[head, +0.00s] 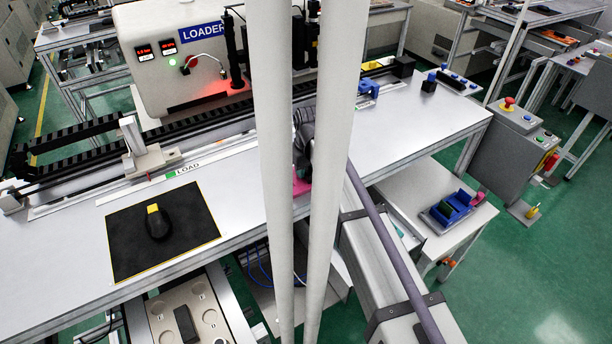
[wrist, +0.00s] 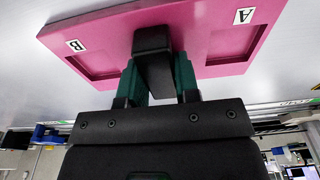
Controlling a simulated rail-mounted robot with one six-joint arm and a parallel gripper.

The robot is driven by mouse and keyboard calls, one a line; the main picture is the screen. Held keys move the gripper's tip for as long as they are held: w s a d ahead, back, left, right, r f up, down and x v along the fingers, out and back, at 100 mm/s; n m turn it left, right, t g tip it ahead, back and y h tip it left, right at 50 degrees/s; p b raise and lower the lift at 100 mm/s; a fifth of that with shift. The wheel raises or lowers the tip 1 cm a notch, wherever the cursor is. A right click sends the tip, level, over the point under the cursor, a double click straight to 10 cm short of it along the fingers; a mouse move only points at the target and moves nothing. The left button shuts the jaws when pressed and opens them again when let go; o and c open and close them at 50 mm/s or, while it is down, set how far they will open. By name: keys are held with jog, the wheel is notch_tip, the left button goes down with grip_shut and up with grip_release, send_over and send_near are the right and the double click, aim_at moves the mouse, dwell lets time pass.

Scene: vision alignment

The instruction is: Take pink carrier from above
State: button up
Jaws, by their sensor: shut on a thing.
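The pink carrier (wrist: 213,40) fills the top of the wrist view. It has two recessed pockets marked A and B and a black block-shaped handle (wrist: 153,48) between them. My gripper (wrist: 156,76) is shut on that handle, with a green finger on each side. Both pockets look empty where they show. In the head view only a small pink part of the carrier (head: 301,186) shows between and beside two pale upright bars, over the table. The bars and my arm hide most of it. I cannot tell whether it touches the table.
A black mat (head: 195,255) with a black, yellow-tipped object (head: 157,222) lies on the left of the grey table (head: 415,125). The loader machine (head: 180,55) and a rail (head: 150,160) run along the back. A lower side table (head: 405,190) holds a blue fixture (head: 452,208).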

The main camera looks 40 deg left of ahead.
grip_shut()
notch_tip(320, 180, up, 10)
jog(key=p, duration=1)
